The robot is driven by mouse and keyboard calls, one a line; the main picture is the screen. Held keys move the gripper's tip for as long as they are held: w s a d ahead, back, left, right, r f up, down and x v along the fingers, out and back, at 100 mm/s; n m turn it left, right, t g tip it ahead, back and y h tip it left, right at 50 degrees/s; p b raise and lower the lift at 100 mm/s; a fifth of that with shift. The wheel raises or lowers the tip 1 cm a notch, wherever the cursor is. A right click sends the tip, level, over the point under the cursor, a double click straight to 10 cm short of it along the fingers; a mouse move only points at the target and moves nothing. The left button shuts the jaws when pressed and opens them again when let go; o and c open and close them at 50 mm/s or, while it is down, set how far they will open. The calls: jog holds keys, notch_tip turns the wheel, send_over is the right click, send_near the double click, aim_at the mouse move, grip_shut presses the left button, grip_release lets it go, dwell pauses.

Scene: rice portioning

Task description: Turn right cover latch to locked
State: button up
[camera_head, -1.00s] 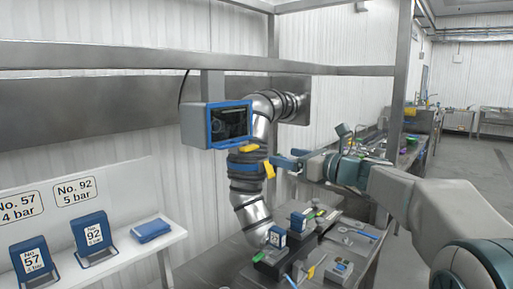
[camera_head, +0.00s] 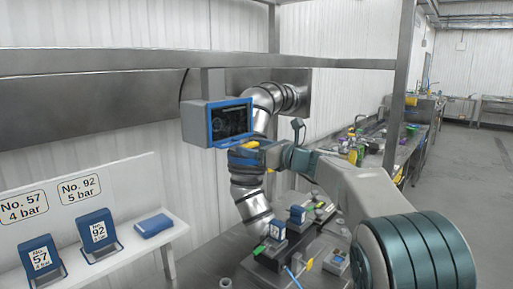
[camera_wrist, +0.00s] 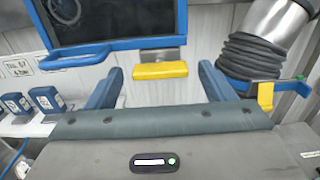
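A yellow latch handle (camera_wrist: 160,70) lies level on a metal bracket below the screen in the wrist view. It also shows in the head view (camera_head: 250,145), beside the dark hose. A second yellow latch handle (camera_wrist: 265,96) hangs down from the blue band (camera_wrist: 250,86) around the hose at the right of the wrist view. In the head view my arm mostly hides this second handle. My gripper (camera_wrist: 160,68) is open and empty. Its two blue fingers stand apart on either side of the level handle, and neither visibly touches it. I cannot tell the depth between them.
The blue-framed screen (camera_head: 231,122) is just above my gripper. The ribbed hose (camera_wrist: 250,58) is close to the right finger. A bench with small devices (camera_head: 278,229) stands below. A white shelf (camera_head: 130,248) with blue signs is at left.

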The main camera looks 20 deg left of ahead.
jog(key=c, duration=0.9)
jog(key=shift+o, duration=0.2)
jog(key=shift+f+b, duration=0.1)
jog(key=shift+b, duration=0.2)
jog(key=n+b, duration=1.3)
jog(key=n, duration=0.4)
jog(key=shift+n, duration=0.6)
jog(key=o, duration=1)
